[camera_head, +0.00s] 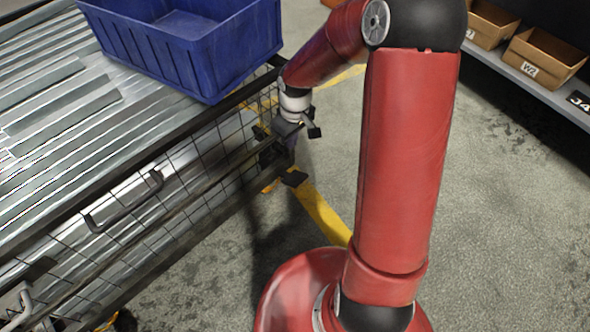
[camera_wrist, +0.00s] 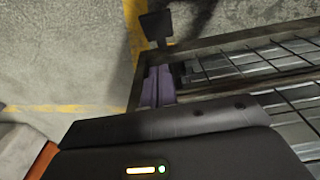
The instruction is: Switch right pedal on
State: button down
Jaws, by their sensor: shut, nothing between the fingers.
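The right pedal (camera_head: 294,178) is a small dark flat plate low at the near right corner of the mesh-sided cart (camera_head: 180,171). It also shows in the wrist view as a dark square plate on a short stem (camera_wrist: 156,27). My gripper (camera_head: 287,148) hangs beside that corner, just above the pedal in the head view. In the wrist view its purplish fingers (camera_wrist: 155,70) are together and empty, pointing toward the pedal with a small gap in the picture. I cannot tell whether they touch or whether the pedal is pressed.
A blue bin (camera_head: 185,45) stands on the cart among long galvanized metal strips (camera_head: 60,110). A shelf (camera_head: 530,82) with cardboard boxes (camera_head: 545,55) is at the upper right.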

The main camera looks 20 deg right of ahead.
jog(key=b, duration=0.3)
send_over(295, 177)
jog(key=f, duration=1.2)
jog(key=shift+w+a, duration=0.25)
jog(key=shift+w, duration=0.05)
jog(key=shift+s+d+f+b, duration=0.2)
jog(key=shift+s+f+b, duration=0.15)
jog(key=shift+f, duration=0.4)
jog(key=shift+d, duration=0.1)
